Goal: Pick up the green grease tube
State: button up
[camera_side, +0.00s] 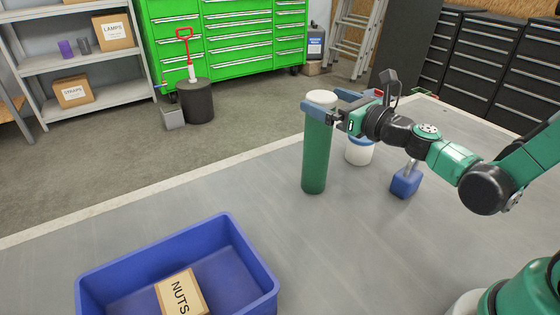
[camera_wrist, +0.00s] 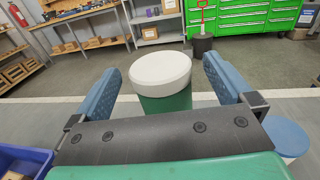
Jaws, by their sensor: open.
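The green grease tube (camera_side: 316,152) stands upright on the grey surface, with a pale cap on top. My gripper (camera_side: 326,104) is at the tube's upper end, just below the cap in the side view. In the wrist view the tube (camera_wrist: 165,103) and its whitish cap (camera_wrist: 160,70) sit between the two blue fingers of my gripper (camera_wrist: 160,84). A gap shows on each side, so the jaws are open around the tube. The lower part of the tube is hidden in the wrist view.
A blue bin (camera_side: 231,259) holding a box labelled NUTS (camera_side: 181,293) stands at the front left. A white tub with a blue lid (camera_side: 358,152) and a blue block-like item (camera_side: 405,183) stand right of the tube. The surface left of the tube is clear.

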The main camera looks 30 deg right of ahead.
jog(key=shift+w+a, duration=0.15)
jog(key=shift+w, duration=0.8)
grip_shut()
